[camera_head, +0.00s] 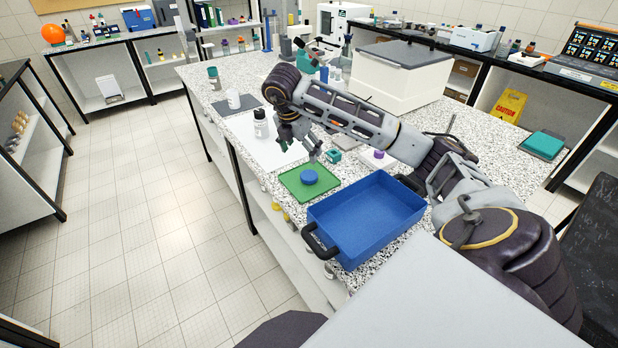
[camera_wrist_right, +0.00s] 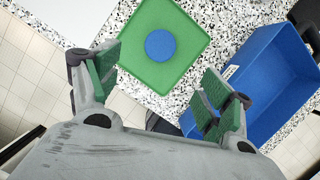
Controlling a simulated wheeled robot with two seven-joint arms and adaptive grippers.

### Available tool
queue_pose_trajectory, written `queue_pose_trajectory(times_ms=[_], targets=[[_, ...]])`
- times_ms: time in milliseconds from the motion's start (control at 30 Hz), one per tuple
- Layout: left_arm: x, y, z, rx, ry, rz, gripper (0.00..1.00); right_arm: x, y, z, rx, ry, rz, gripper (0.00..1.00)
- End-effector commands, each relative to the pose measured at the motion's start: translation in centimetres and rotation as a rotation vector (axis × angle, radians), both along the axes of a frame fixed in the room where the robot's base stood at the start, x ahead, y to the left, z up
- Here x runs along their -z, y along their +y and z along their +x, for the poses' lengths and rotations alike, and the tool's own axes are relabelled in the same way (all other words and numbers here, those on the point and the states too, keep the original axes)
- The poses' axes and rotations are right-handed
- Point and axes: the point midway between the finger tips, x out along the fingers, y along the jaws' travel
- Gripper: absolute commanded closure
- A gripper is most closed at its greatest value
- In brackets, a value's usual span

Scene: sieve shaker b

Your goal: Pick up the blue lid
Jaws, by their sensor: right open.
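The blue lid (camera_head: 309,177) is a small round disc lying on a green square mat (camera_head: 293,188) on the speckled bench. In the right wrist view the lid (camera_wrist_right: 160,45) lies near the middle of the mat (camera_wrist_right: 190,73). My right gripper (camera_head: 299,146) is above the bench, just behind the mat in the head view. In the wrist view its green-padded fingers (camera_wrist_right: 160,88) are wide apart and empty, with the lid beyond them, apart from both. My left gripper is in neither view.
A blue tray (camera_head: 368,213) with black handles stands right beside the mat. A white sheet (camera_head: 262,138) with a dark-capped bottle (camera_head: 261,124) lies behind it. A small green block (camera_head: 333,156) and a purple-topped item (camera_head: 378,156) stand nearby. A large white box (camera_head: 398,80) is farther back.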

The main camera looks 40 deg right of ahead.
Motion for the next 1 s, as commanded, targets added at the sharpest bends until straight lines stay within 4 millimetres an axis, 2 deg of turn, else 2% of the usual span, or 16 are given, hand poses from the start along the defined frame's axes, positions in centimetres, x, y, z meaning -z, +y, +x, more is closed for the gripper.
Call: queue_pose_trajectory(times_ms=[300,467,700,1000], targets=[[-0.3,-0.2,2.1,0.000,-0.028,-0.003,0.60,3.2,-0.9,0.2,0.001,0.003,0.000,0.20],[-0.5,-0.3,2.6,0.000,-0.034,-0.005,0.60,5.2,-1.6,0.3,0.001,0.004,0.000,0.20],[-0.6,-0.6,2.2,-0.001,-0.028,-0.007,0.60,7.3,-2.2,0.6,0.000,0.001,0.000,0.20],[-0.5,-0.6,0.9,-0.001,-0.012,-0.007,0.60,7.7,-2.3,0.6,0.000,-0.001,0.000,0.20]])
